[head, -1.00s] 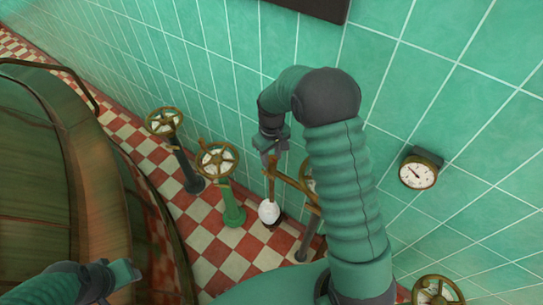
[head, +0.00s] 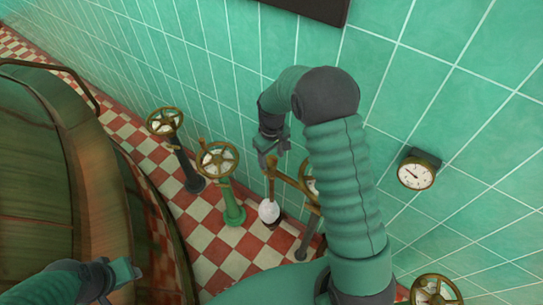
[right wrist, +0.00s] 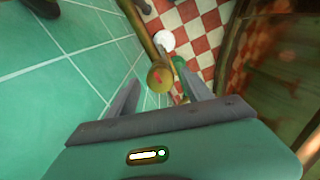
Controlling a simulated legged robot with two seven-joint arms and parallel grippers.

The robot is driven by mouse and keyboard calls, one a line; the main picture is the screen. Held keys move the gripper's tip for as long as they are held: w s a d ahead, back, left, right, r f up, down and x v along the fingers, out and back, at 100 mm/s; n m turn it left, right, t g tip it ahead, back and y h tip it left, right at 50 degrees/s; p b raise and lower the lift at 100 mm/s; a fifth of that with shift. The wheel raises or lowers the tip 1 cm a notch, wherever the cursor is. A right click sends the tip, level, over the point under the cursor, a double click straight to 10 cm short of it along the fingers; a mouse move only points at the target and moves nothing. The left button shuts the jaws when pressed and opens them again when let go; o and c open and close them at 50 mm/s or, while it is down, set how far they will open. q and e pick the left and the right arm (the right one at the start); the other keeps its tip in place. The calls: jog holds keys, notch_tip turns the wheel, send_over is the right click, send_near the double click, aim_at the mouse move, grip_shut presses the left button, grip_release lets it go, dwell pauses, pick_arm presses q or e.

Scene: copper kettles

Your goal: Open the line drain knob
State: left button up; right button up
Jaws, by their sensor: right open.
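A brass pipe fitting (head: 292,181) with a white bulb (head: 269,212) below it stands by the tiled wall in the head view. In the right wrist view a round brass knob end (right wrist: 160,76) with a red mark faces me, which looks like the drain knob. My right gripper (head: 271,154) is just above the fitting, and in its wrist view the fingers (right wrist: 158,84) are apart, with the knob showing between them. I cannot tell whether they touch it. My left gripper (head: 124,273) is at lower left, away from the fitting; its jaw gap is unclear.
Handwheels stand on a black post (head: 166,121) and a green post (head: 217,160) left of the fitting. Another handwheel (head: 436,291) is at lower right. A gauge (head: 416,174) hangs on the wall. A large copper kettle (head: 60,180) fills the left side.

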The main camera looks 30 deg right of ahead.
aim_at(272, 159)
jog(key=shift+r, duration=0.1)
notch_tip(272, 159, up, 16)
jog(key=p, duration=0.1)
jog(key=shift+r, duration=0.25)
